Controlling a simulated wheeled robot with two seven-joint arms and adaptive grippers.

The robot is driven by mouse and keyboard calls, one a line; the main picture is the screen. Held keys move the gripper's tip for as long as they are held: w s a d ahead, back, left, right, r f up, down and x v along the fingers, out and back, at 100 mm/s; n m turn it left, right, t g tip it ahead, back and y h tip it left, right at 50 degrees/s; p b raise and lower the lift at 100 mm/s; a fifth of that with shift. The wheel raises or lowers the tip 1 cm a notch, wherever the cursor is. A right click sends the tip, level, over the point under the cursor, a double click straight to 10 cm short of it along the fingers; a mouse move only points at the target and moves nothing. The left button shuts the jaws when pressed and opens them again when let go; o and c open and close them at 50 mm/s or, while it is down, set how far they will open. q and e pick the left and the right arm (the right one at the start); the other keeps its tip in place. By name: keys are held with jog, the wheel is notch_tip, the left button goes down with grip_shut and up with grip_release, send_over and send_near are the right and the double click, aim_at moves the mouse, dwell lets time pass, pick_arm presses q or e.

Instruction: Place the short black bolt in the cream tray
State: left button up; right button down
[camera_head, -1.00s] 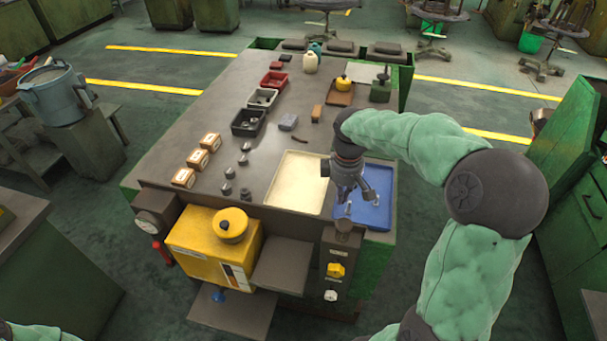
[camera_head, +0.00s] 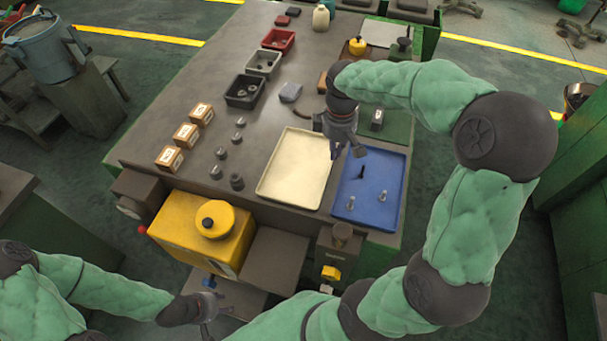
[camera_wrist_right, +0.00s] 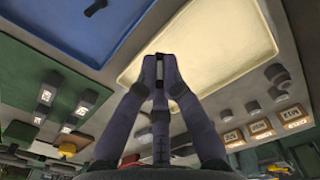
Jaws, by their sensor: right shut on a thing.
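The cream tray (camera_head: 296,168) lies flat on the bench and looks empty; its pale floor shows in the wrist view (camera_wrist_right: 225,45). The blue tray (camera_head: 388,172) lies right beside it, with a standing dark bolt (camera_head: 362,171) and two silver bolts (camera_head: 351,203) in it. My right gripper (camera_head: 345,152) is above the adjoining edges of the trays. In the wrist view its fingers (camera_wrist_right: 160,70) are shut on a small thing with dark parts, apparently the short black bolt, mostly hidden. My left gripper (camera_head: 207,308) is low before the yellow machine, its jaws unclear.
Several dark small parts (camera_head: 222,153) and labelled boxes (camera_head: 186,134) stand left of the cream tray. Black, grey and red bins (camera_head: 244,90) line the bench behind. The yellow machine (camera_head: 190,238) stands at the bench front.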

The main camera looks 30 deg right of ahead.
jog(key=b, duration=0.2)
send_near(304, 185)
jog(key=shift+s+d+f, duration=0.15)
jog(key=shift+d+f, duration=0.05)
jog(key=shift+d, duration=0.3)
jog(key=shift+s+d+f, duration=0.1)
jog(key=shift+d+f, duration=0.1)
jog(key=shift+d, duration=0.25)
jog(key=shift+w+a+f, duration=0.1)
jog(key=shift+a+f, duration=0.35)
jog(key=shift+f, duration=0.05)
jog(key=shift+w+a+f+b, duration=0.1)
jog(key=shift+a+f+b, duration=0.1)
jog(key=shift+f, duration=0.55)
jog(key=shift+w+a+f+b, duration=0.1)
jog(key=shift+a+f, duration=0.05)
jog(key=shift+f, duration=0.55)
jog(key=shift+w+a+f+b, duration=0.1)
jog(key=shift+a+f+b, duration=0.1)
jog(key=shift+f, duration=0.55)
jog(key=shift+s, duration=0.1)
jog(key=shift+f, duration=0.2)
jog(key=c, duration=1.4)
grip_release()
jog(key=shift+r, duration=0.1)
